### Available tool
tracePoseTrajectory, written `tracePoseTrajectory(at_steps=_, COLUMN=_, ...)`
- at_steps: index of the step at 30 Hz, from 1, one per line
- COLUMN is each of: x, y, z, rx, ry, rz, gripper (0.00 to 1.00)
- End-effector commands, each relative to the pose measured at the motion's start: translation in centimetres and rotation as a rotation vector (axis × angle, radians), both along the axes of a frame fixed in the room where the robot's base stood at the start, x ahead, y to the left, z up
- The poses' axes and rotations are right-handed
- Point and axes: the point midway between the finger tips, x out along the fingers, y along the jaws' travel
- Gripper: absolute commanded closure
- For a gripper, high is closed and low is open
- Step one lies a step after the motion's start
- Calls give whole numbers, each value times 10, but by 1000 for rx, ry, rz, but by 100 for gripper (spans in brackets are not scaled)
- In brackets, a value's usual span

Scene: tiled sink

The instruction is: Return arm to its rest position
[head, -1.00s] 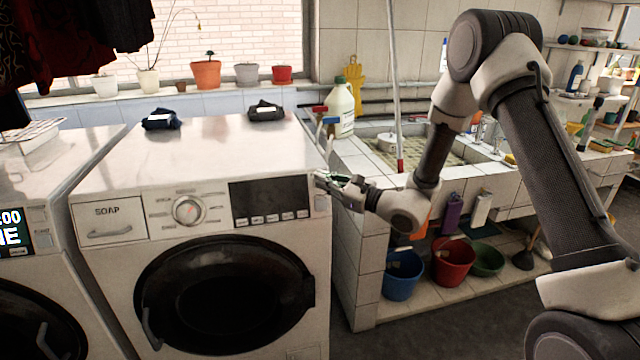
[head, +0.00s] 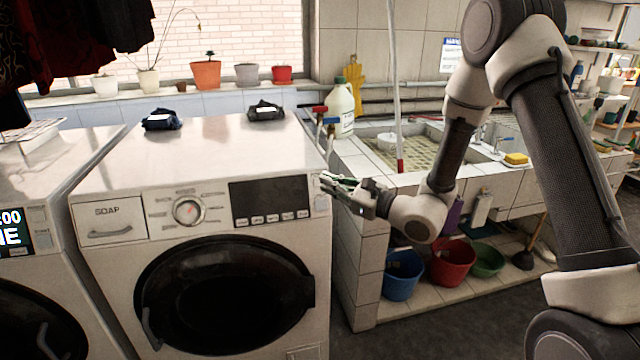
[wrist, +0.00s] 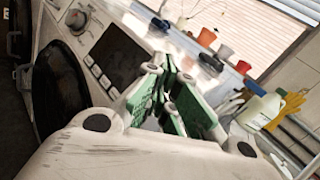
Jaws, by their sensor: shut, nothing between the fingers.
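My gripper (head: 326,181) is at the right front edge of the washing machine (head: 200,150), level with its control panel and in front of the tiled sink's left end. Its fingers point left and are shut with nothing in them. In the wrist view the gripper (wrist: 172,82) shows green finger pads close together, with the machine's panel to the left behind them. My arm reaches in from the right of the head view, bent at the elbow.
The tiled sink (head: 470,178) stands right of the machine, with a white jug (head: 341,108) on its left end. A yellow sponge (head: 516,159) lies on its rim. Blue (head: 403,275) and red (head: 452,263) buckets stand below. Two dark cloth bundles lie on the machine.

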Motion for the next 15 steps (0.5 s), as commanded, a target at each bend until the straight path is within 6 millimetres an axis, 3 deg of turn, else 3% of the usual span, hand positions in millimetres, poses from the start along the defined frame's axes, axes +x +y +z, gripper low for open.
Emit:
tracePoseTrajectory(at_steps=12, x=-5, y=-1, z=-1, rx=-6, ry=12, rz=0, gripper=100)
tracePoseTrajectory(at_steps=15, x=-24, y=3, z=-14, rx=-47, ry=40, rz=77, gripper=100)
